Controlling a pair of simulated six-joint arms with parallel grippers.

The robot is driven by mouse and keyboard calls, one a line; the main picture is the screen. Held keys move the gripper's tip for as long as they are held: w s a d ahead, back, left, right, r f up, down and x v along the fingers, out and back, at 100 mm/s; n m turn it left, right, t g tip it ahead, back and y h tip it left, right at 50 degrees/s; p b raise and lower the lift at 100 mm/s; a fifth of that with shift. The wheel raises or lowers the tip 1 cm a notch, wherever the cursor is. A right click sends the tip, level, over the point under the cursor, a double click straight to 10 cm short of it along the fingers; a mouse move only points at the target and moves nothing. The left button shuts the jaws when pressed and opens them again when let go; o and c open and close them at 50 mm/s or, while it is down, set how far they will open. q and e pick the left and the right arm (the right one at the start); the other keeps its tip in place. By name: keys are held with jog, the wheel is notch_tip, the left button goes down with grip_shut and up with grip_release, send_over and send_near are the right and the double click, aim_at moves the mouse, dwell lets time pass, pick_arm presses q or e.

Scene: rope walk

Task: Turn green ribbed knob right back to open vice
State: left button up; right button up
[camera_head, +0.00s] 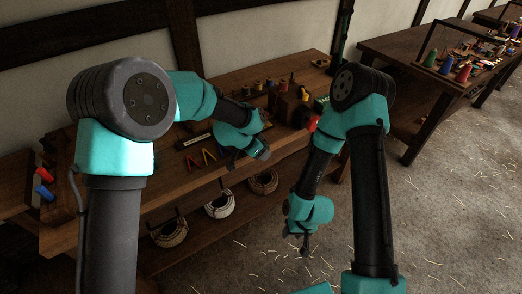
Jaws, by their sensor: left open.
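A small green thing (321,103) shows at the right end of the bench, partly behind my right arm. It is too small to tell whether it is the ribbed knob, and I cannot make out the vice's jaws. My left gripper (261,153) is over the front part of the bench, to the left of and nearer than the green thing, apart from it. It is open, and nothing shows in it. My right gripper (303,240) hangs down in front of the bench, away from the green thing; its fingers are too dark and small to read.
The wooden bench (172,185) carries several small spools and blocks along its back. Rope coils (219,205) sit on the lower shelf. Another table (400,50) with coloured cones stands at the right. The straw-strewn floor is open.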

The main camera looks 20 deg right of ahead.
pick_arm(q)
jog(key=v, duration=1.6)
jog(key=shift+a+r, duration=0.3)
